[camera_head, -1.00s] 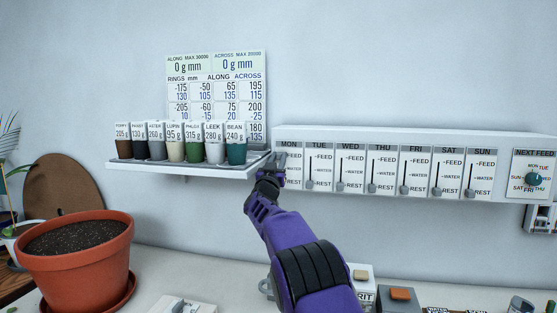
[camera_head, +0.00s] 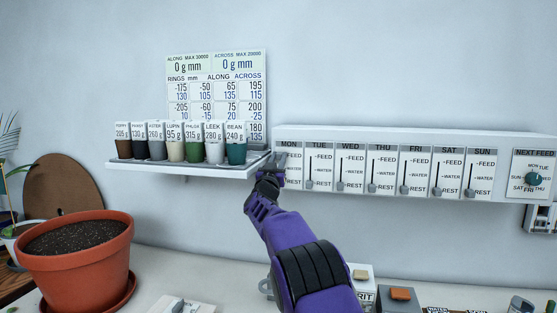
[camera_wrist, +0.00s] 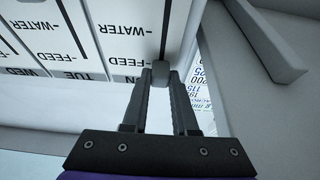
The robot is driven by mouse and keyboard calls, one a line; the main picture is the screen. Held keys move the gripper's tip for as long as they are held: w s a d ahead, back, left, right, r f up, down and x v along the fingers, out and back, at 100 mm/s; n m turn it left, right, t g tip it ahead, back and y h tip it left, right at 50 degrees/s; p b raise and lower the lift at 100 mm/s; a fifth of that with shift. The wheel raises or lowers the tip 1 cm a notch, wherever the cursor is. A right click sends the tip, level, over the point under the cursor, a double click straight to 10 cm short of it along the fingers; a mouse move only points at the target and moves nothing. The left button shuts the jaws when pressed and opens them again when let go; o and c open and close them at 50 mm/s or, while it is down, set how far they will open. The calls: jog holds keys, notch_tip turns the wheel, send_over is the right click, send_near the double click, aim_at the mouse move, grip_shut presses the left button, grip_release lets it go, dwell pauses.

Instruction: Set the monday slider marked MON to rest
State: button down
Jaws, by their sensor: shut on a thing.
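The MON panel (camera_head: 290,146) is the leftmost of the row of day sliders on the wall box, with FEED at top, WATER in the middle and REST at the bottom. My gripper (camera_head: 280,160) is in front of it and hides its slider in the head view. In the wrist view, which is upside down, my gripper (camera_wrist: 161,78) is shut on the grey monday slider knob (camera_wrist: 161,69). The knob sits near the FEED mark, and its dark slot (camera_wrist: 165,30) runs from it past WATER. The REST mark is out of the wrist view.
The TUE slider (camera_head: 309,186) and the other day sliders stand low at REST, close to the right. A shelf (camera_head: 175,166) with several labelled cups is close left. A NEXT FEED dial (camera_head: 533,179) is far right. A potted soil tub (camera_head: 78,265) stands at left.

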notch_tip(320, 180, down, 10)
jog(key=b, duration=0.5)
jog(key=shift+r, duration=0.15)
jog(key=c, duration=0.7)
grip_release()
jog(key=shift+r, duration=0.1)
jog(key=b+v, duration=0.2)
jog(key=v, duration=1.5)
jog(key=shift+s, duration=0.15)
